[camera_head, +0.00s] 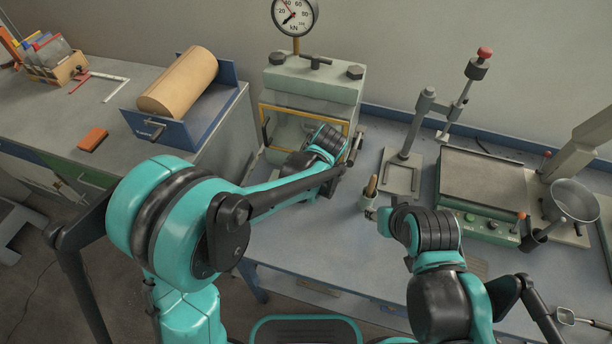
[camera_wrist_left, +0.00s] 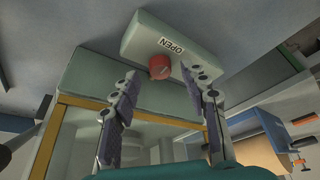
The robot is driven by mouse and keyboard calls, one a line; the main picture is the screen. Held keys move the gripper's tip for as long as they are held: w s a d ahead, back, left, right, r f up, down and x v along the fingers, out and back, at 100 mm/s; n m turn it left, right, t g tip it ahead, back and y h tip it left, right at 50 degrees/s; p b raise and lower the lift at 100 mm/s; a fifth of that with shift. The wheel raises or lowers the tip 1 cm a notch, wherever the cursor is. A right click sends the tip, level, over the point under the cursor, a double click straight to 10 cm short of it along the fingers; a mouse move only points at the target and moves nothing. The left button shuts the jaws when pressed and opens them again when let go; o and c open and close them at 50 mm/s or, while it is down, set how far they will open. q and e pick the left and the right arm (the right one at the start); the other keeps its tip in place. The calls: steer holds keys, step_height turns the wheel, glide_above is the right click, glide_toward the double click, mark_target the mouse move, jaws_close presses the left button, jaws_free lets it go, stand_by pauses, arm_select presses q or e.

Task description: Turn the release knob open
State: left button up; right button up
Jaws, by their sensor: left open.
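The release knob (camera_wrist_left: 160,67) is a small red round knob on a pale green block (camera_wrist_left: 143,37) marked OPEN, seen in the left wrist view. My left gripper (camera_wrist_left: 160,73) is open, with one finger on each side of the knob in that view. I cannot tell whether the fingers touch it. In the head view my left arm reaches to the front of the pale green press (camera_head: 312,82); the knob does not show there, and the left fingertips are hidden. My right gripper (camera_head: 374,213) is low over the bench, its fingers too small to read.
A force gauge (camera_head: 295,15) tops the press, and a yellow frame (camera_head: 330,119) edges its opening. A wooden-handled tool (camera_head: 371,187) stands close to my right gripper. A stand (camera_head: 402,172) and a hot plate (camera_head: 482,180) are to the right. Bare blue bench (camera_head: 310,240) lies in front.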

arm_select(q)
steer(key=v, duration=1)
steer(key=shift+s+r, duration=0.25)
steer(key=s+a+m+t+h, duration=0.1)
steer(key=s+a+m, duration=0.1)
steer(key=s+a, duration=0.5)
steer(key=s+a+r+m+t+h, duration=0.1)
steer(key=s+a+m+t, duration=0.1)
steer(key=s+a, duration=0.5)
steer(key=a+m, duration=0.1)
steer(key=a, duration=0.5)
steer(key=shift+s+m, duration=0.3)
steer(key=shift+s, duration=0.1)
steer(key=shift+a, duration=0.1)
